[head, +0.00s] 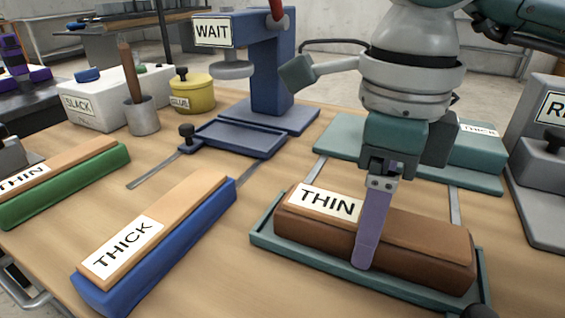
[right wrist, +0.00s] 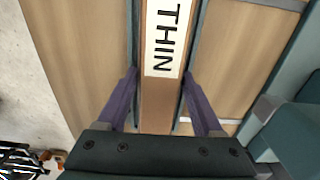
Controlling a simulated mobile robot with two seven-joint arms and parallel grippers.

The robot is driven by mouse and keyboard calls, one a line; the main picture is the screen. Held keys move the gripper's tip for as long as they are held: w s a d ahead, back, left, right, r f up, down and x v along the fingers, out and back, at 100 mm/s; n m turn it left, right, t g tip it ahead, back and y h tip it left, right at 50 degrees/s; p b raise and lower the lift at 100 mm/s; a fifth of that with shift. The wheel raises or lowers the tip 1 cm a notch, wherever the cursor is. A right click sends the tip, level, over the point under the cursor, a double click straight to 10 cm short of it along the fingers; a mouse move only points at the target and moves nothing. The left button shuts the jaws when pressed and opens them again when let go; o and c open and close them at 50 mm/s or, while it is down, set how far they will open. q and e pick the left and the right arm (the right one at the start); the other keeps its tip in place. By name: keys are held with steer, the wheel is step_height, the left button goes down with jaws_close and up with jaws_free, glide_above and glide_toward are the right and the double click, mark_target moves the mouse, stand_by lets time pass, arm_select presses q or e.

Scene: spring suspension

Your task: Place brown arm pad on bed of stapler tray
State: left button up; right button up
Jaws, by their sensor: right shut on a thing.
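The brown arm pad (head: 420,240) has a lighter top and a white THIN label. It lies lengthwise within the rim of the teal tray (head: 262,240), which I take as the stapler tray. Whether its underside touches the bed is hidden. My right gripper (head: 367,255) is shut on the pad from above, near its middle; only the near purple finger shows in the head view. In the right wrist view, the gripper (right wrist: 168,105) has one finger on each side of the pad (right wrist: 155,118). My left gripper is not in view.
A blue THICK pad (head: 160,245) and a green THIN pad (head: 70,185) lie left. Behind stand a blue WAIT press (head: 272,70), a yellow pot (head: 193,93) and a teal base (head: 345,135). A grey machine (head: 540,190) stands right. Bare wood lies between the blue pad and the tray.

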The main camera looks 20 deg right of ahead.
steer(key=o, duration=1.5)
steer(key=shift+r+p, duration=0.35)
steer(key=shift+r, duration=0.2)
step_height(320, 180, up, 11)
steer(key=shift+r+p, duration=0.1)
steer(key=shift+p, duration=0.85)
